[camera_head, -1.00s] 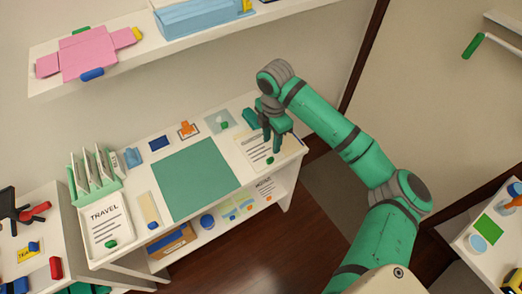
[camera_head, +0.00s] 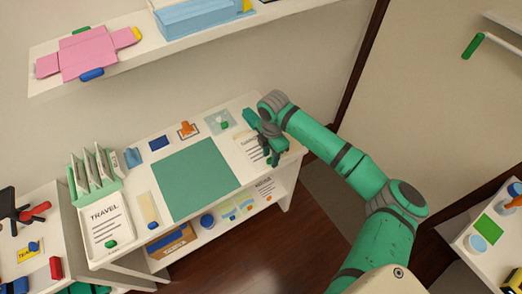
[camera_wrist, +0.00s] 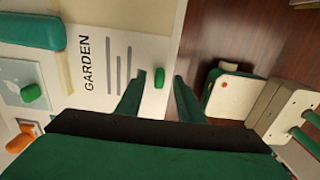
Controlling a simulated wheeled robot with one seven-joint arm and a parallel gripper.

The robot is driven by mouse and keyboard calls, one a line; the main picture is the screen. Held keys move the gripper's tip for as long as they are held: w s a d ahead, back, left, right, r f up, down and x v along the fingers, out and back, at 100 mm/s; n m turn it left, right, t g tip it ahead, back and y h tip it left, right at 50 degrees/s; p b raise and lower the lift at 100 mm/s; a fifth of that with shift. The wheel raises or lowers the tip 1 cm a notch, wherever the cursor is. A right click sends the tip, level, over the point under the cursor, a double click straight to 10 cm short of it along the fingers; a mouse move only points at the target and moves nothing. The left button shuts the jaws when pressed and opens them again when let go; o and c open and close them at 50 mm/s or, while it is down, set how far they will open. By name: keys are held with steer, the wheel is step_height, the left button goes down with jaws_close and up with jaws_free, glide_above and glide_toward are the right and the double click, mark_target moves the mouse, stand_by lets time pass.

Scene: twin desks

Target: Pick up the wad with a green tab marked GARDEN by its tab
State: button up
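The GARDEN wad (camera_wrist: 105,50) is a white sheet with dark print, lying at the desk's right edge. It also shows in the head view (camera_head: 246,148), partly hidden by my gripper. Its green tab (camera_wrist: 159,78) is at the edge near the drop to the floor. My gripper (camera_wrist: 160,77) is open and empty, with a finger on each side of the tab in the wrist view. It also shows low over the wad in the head view (camera_head: 273,160). I cannot tell whether the fingers touch the tab or wad.
A teal object (camera_wrist: 30,31) lies beside the wad. A pale sheet (camera_head: 218,122) with another green tab is to its left, then an orange stamp (camera_head: 187,130). A green mat (camera_head: 195,180) covers the desk's middle. A TRAVEL wad (camera_head: 104,222) lies at the left.

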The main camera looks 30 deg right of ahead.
jaws_close()
steer(key=shift+r, duration=0.1)
